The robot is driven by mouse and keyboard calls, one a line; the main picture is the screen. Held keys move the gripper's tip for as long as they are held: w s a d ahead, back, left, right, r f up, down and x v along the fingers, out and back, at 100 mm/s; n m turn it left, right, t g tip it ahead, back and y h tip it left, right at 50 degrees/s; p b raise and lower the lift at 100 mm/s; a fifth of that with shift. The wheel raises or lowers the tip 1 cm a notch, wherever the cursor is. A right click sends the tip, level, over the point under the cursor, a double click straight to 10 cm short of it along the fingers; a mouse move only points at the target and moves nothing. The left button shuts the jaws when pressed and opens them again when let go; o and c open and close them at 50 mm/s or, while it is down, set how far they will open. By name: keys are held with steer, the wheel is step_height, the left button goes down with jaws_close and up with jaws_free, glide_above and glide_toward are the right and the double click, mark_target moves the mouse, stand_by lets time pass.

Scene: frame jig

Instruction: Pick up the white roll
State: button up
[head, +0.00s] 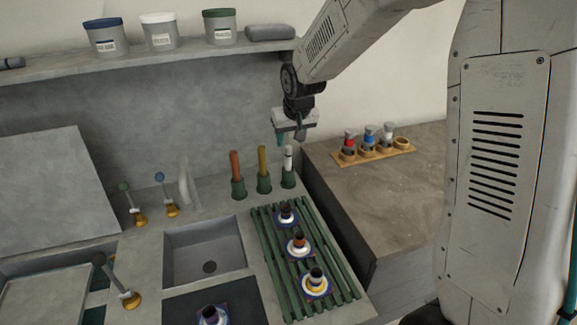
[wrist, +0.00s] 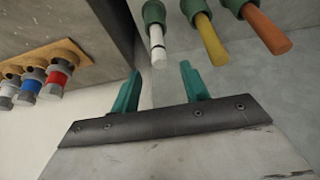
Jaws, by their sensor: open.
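The white roll (head: 288,160) stands upright in a green cup at the back right of the grey counter, with a dark band near its top. It also shows in the wrist view (wrist: 157,42), its free end pointing toward the gap between my fingers. My gripper (head: 290,138) is above the roll in the head view, with its teal fingers apart and nothing between them. In the wrist view my gripper (wrist: 160,88) is open, and the roll is beyond the fingertips, apart from them. The roll's lower end is hidden in its cup.
A yellow roll (head: 263,162) and an orange roll (head: 235,165) stand in green cups to the left. A green slatted rack (head: 262,235) holds several round items in front. A wooden holder (head: 346,158) with small bottles is on the right-hand counter. A shelf (head: 150,60) runs behind.

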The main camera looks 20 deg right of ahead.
mark_target(289, 148)
steer(key=x, duration=0.6)
steer(key=shift+f, duration=0.45)
jaws_close()
